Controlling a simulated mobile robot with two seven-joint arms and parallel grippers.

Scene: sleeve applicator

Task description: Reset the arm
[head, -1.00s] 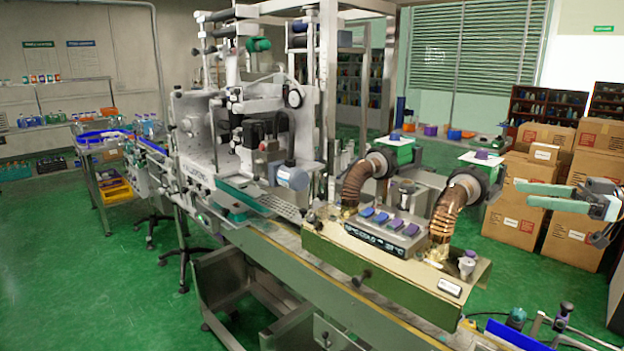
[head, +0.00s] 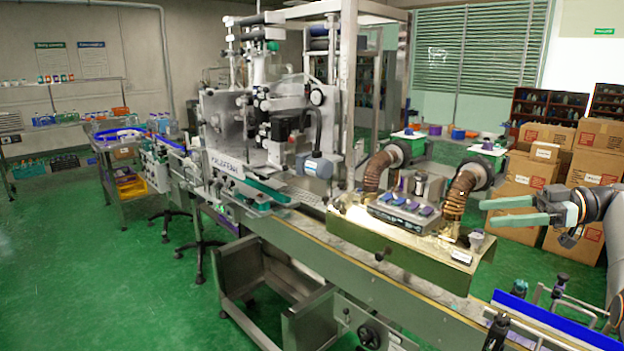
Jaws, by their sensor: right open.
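My right gripper (head: 484,212) comes in from the right edge of the head view. Its two green fingers point left, spread apart with nothing between them. It is in the air to the right of the sleeve applicator's heat unit (head: 400,240), in front of the cardboard boxes. Part of my right arm shows behind it at the right edge. My left gripper is not in view. The sleeve applicator machine (head: 235,130) stands in the middle. Two copper-coloured ribbed hoses (head: 459,200) rise from the heat unit, near my right gripper.
A conveyor rail (head: 340,258) runs from the machine to the lower right. A blue-edged guide (head: 550,322) and dark bottles stand at the lower right. Cardboard boxes (head: 524,185) are stacked behind my right gripper. Green floor (head: 90,270) at the left is clear.

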